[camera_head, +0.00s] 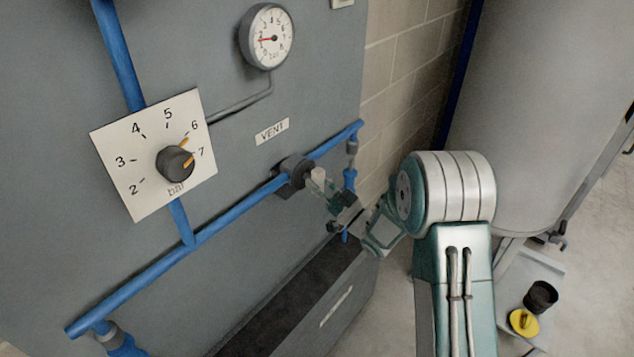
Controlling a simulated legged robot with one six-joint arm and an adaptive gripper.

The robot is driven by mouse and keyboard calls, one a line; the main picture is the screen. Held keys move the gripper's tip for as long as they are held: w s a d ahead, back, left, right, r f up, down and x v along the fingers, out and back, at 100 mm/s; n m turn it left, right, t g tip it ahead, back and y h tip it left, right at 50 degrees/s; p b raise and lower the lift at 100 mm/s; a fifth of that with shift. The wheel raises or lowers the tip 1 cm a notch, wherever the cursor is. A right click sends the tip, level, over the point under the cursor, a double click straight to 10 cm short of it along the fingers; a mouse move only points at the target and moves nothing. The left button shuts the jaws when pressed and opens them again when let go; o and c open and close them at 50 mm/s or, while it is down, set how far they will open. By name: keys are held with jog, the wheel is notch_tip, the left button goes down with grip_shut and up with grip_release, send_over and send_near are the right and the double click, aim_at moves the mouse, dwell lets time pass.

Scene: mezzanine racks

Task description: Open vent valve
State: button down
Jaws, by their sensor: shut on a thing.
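The vent valve (293,171) is a dark round body on the sloping blue pipe, below the white "VENT" label (272,131). My gripper (322,188) reaches it from the right and is shut on the valve's handle. The fingers largely cover the handle, so its exact angle is hard to tell. A small pale piece (317,175) shows at the fingertips; I cannot tell whether it belongs to the valve or the gripper. The round pressure gauge (267,37) above has a red needle pointing left.
A blue pipe drop (349,180) hangs just behind my gripper. A large grey tank (550,110) stands at right, with a black cup (541,297) and yellow piece (524,322) below.

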jog(key=shift+f, duration=0.15)
jog(key=shift+c, duration=2.2)
grip_release()
jog(key=v, duration=1.2)
jog(key=shift+w, duration=0.2)
